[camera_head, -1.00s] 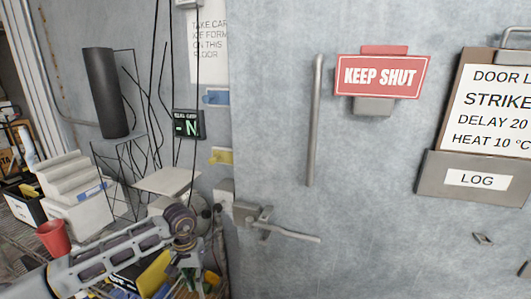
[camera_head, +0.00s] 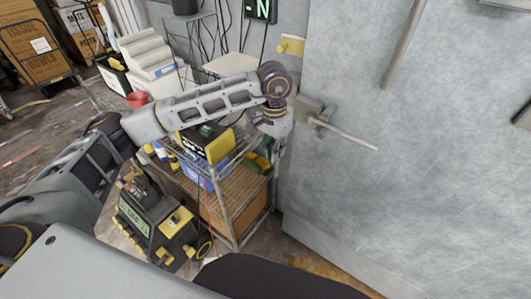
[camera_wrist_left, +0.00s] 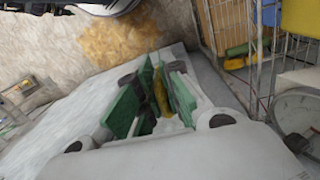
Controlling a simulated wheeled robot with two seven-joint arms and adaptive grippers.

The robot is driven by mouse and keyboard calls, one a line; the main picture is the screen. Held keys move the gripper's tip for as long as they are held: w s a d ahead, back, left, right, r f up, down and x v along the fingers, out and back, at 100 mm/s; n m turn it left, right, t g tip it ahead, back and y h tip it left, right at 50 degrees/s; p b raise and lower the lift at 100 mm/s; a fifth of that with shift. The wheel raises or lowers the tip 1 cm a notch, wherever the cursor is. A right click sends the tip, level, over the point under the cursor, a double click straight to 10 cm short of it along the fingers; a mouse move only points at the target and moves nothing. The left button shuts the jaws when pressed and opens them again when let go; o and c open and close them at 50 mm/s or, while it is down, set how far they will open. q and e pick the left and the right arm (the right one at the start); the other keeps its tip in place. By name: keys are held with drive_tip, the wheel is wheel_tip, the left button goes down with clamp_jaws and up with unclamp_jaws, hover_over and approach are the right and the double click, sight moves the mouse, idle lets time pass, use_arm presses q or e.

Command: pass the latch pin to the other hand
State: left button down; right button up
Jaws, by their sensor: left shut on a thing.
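My left gripper (camera_head: 276,152) hangs down at the end of my left arm, beside the grey door and below the level of its lever handle (camera_head: 340,131). Its fingers are small and hard to make out there. In the left wrist view the green-padded fingers (camera_wrist_left: 152,98) are shut on a narrow yellowish piece, the latch pin (camera_wrist_left: 161,97). Its lower end is hidden between the pads. I cannot make out the pin in the head view. My right gripper is not in view.
A wire shelf cart (camera_head: 243,205) with a blue bin and tools stands left of the door (camera_head: 440,170). A black and yellow case (camera_head: 155,222) sits on the floor.

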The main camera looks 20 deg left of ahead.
use_arm(q)
drive_tip(key=s+d+r+m, duration=0.2)
drive_tip(key=d+r+m, duration=0.1)
drive_tip(key=d+r, duration=0.3)
drive_tip(key=shift+s+d+r, duration=0.25)
drive_tip(key=shift+r, duration=0.15)
